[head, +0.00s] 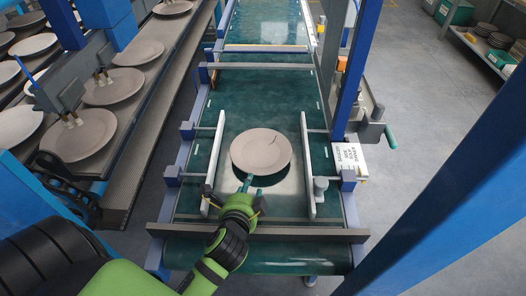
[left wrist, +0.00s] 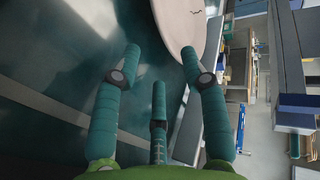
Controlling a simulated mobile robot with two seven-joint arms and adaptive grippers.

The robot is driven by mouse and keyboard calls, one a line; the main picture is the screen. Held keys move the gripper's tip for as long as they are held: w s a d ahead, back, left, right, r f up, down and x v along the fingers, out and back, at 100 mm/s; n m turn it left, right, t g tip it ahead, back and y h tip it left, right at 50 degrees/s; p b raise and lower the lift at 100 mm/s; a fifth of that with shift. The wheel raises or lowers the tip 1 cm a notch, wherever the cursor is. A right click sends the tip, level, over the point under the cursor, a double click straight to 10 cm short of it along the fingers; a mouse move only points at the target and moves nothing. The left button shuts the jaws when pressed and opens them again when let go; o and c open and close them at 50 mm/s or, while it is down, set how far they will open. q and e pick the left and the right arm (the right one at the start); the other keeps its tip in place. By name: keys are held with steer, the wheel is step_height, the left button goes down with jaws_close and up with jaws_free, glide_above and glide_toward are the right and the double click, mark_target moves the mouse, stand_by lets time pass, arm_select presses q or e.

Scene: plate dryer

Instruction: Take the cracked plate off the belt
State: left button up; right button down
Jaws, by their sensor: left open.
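The cracked plate (head: 261,151) is a pale beige disc lying on the green belt (head: 270,100) between two light guide rails. A short dark crack shows on its right part, near the rim. In the left wrist view the plate (left wrist: 178,22) fills the top middle, with the dark crack mark on it. My left gripper (head: 246,184) is at the plate's near edge in the head view. In the left wrist view its teal fingers (left wrist: 160,70) are spread apart and hold nothing. I cannot tell whether a finger touches the rim. My right gripper is not in view.
The guide rails (head: 214,165) and (head: 308,165) flank the plate. A grey crossbar (head: 255,234) spans the belt's near end. Blue posts (head: 357,70) stand at right. A rack with several plates (head: 80,135) runs along the left. A shelf (head: 485,55) with stacked plates stands far right.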

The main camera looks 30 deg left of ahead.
mark_target(255, 182)
arm_select(q)
steer(key=shift+w+a+f, duration=0.1)
steer(key=shift+w+f, duration=0.1)
steer(key=shift+w, duration=0.25)
steer(key=shift+w+a+f+p, duration=0.2)
steer(key=shift+w+p, duration=0.1)
steer(key=shift+w, duration=0.3)
steer(key=shift+w+a, duration=0.1)
steer(key=shift+w, duration=0.25)
steer(key=x, duration=0.3)
steer(key=shift+w+f+p, duration=0.15)
steer(key=shift+w+p, duration=0.1)
steer(key=shift+p, duration=0.1)
steer(key=shift+w+a+f, duration=0.1)
steer(key=shift+w+f, duration=0.05)
steer(key=shift+w, duration=0.05)
jaws_close()
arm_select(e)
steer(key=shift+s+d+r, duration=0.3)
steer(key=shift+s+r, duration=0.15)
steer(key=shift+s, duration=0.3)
